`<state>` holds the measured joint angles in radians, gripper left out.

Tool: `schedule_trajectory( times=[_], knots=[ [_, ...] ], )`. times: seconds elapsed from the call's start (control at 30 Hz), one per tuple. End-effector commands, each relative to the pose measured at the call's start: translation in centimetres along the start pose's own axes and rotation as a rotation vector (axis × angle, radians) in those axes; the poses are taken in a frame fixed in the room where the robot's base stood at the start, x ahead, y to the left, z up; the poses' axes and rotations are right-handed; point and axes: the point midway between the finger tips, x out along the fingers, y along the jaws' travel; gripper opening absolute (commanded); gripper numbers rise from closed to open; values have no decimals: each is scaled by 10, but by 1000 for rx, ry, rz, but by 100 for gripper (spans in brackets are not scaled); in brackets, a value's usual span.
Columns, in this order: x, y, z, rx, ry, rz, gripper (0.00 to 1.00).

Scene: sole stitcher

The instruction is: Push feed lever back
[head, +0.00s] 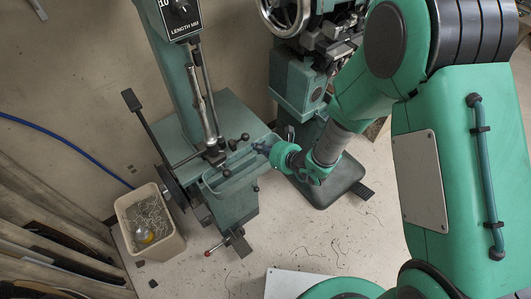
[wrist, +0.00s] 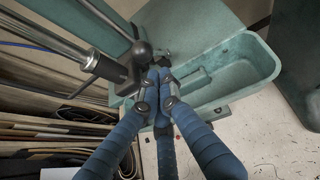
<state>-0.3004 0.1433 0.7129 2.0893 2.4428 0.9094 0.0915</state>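The green stitcher (head: 232,200) stands left of centre in the head view. A short lever with a dark ball knob (head: 244,137) sits on its work head; it looks like the feed lever, but no label shows. In the wrist view the dark knob (wrist: 142,49) is just beyond and left of the fingertips. My gripper (head: 262,147) reaches in from the right over the machine's tray. In the wrist view its blue-wrapped fingers (wrist: 157,80) meet at the tips, with nothing seen between them. The tips are close to the knob and its dark block; I cannot tell whether they touch.
A long black-handled lever (head: 131,100) rises at the machine's left. A bin of wire scraps (head: 148,222) stands left. A second machine (head: 300,85) stands behind my arm. The green tray (wrist: 235,65) is beside the fingers.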

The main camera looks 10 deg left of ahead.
Motion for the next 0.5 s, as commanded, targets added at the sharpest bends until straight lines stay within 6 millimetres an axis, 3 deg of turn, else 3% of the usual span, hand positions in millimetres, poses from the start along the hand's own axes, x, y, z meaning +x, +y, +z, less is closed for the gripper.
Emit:
schedule_trajectory(
  times=[0.5],
  knots=[
    [8, 0, 9, 1, -1, 0, 0]
  ],
)
